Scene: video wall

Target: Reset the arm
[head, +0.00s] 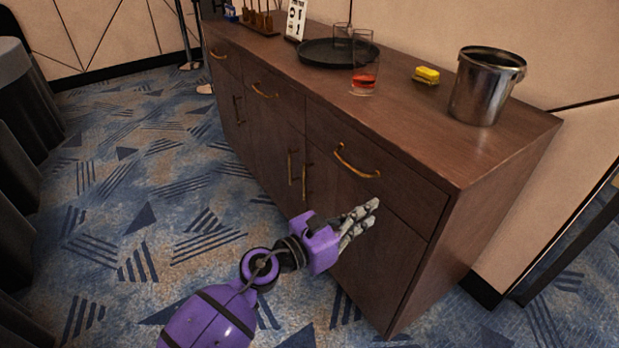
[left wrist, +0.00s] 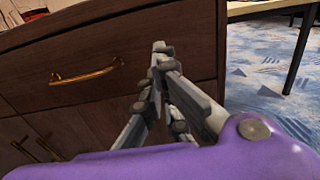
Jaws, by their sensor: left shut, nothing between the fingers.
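My left arm is purple and comes in from the bottom of the head view. Its grey left gripper (head: 366,214) is shut and empty in front of the wooden sideboard (head: 480,158), below the right drawer's brass handle (head: 354,164). In the left wrist view the gripper's fingers (left wrist: 162,52) meet at their tips. There the brass handle (left wrist: 87,75) is to the left of the fingers, apart from them. The drawers and doors are closed. My right gripper is not in view.
On the sideboard stand a metal bucket (head: 483,88), a yellow sponge (head: 427,75), a glass with red drink (head: 364,77) and a black round tray (head: 322,53). Dark-draped tables (head: 22,120) line the left edge. The carpeted floor (head: 150,210) between is clear.

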